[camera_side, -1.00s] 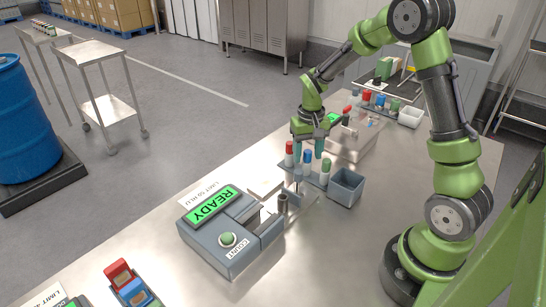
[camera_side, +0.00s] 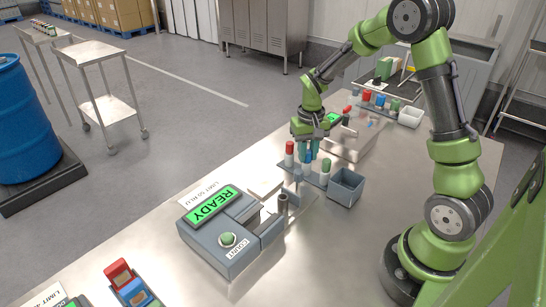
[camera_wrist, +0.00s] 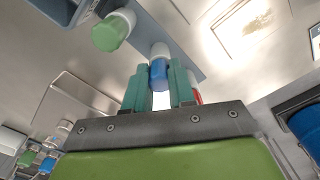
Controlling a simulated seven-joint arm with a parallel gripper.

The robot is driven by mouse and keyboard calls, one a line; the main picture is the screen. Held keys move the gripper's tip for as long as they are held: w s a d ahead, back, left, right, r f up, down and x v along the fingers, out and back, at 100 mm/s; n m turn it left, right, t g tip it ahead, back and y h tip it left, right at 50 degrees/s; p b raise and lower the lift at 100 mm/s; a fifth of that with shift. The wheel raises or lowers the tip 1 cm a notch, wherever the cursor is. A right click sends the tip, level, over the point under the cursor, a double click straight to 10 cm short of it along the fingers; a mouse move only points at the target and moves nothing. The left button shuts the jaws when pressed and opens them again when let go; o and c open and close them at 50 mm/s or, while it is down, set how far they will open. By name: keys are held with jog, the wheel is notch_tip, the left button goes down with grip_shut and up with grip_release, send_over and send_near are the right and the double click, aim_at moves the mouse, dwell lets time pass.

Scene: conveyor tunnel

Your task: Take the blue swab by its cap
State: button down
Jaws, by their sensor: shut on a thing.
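The blue swab (camera_side: 308,157) stands upright in the middle of a small grey rack, its cap between my fingertips. In the wrist view its blue cap (camera_wrist: 158,76) sits between the two teal fingers, with its white body beyond. My gripper (camera_side: 306,152) points down over the rack and is shut on the blue cap; it also shows in the wrist view (camera_wrist: 159,84). A red-capped swab (camera_side: 289,154) stands to the left and a green-capped swab (camera_side: 325,170) to the right, both close to my fingers. The swab's lower part is partly hidden in the rack.
A grey open bin (camera_side: 346,187) stands right of the rack. A grey counting device (camera_side: 232,240) with a green READY display (camera_side: 211,206) is in front left. More coloured items and a white tray (camera_side: 411,117) lie at the back of the steel table.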

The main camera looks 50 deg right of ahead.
aim_at(308, 151)
dwell(0.3)
jog(key=shift+r, duration=1.5)
jog(key=shift+r, duration=1.85)
